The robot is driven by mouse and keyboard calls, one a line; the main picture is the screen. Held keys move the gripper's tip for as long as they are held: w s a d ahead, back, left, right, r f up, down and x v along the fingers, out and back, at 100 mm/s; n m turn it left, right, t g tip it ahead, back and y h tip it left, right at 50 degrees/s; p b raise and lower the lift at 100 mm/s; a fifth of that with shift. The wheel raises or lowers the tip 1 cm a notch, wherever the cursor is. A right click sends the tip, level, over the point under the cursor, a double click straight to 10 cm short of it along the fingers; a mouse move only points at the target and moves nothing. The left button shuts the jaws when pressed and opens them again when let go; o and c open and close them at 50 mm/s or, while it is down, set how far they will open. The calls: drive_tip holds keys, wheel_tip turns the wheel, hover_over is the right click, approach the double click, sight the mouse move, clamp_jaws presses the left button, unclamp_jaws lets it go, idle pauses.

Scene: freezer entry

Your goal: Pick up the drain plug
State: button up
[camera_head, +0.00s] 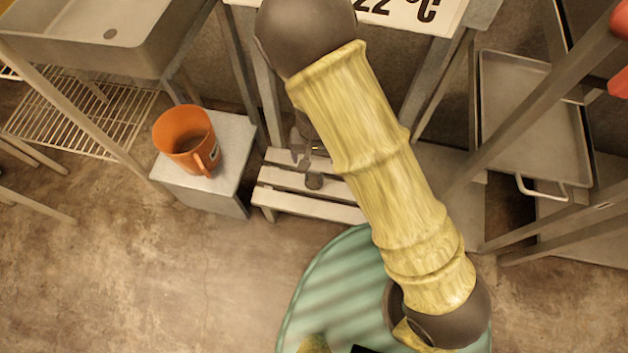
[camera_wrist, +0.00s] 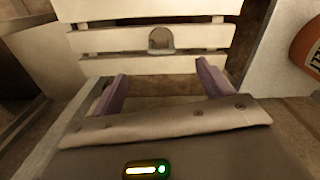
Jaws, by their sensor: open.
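A small grey rounded piece, which looks like the drain plug (camera_head: 314,181), sits on a low white slatted stool (camera_head: 330,208). In the wrist view the plug (camera_wrist: 161,41) stands on the slats (camera_wrist: 112,40), ahead of my fingertips and roughly centred between them. My gripper (camera_wrist: 165,76) is open, with its two purple-grey fingers spread and nothing between them. In the head view my gripper (camera_head: 303,146) is small and partly hidden beside my yellow-sleeved arm, close to the plug. I cannot tell the exact height gap.
An orange bucket-like mug (camera_head: 184,140) stands on a grey box (camera_head: 222,190) left of the stool; the mug (camera_wrist: 308,55) also shows at the wrist view's right edge. Metal table legs frame the stool. A sink (camera_head: 105,30) is upper left, a tray rack (camera_head: 530,120) right. Floor at lower left is clear.

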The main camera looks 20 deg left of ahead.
drive_tip(key=b, duration=0.4)
hover_over(314, 182)
wheel_tip(314, 182, down, 9)
drive_tip(key=shift+r, duration=0.1)
wheel_tip(314, 182, down, 6)
drive_tip(key=b, duration=0.3)
drive_tip(key=shift+b, duration=0.3)
drive_tip(key=shift+s, duration=0.1)
drive_tip(key=c, duration=1.2)
wheel_tip(314, 182, up, 10)
drive_tip(key=p, duration=0.6)
drive_tip(key=shift+r, duration=0.15)
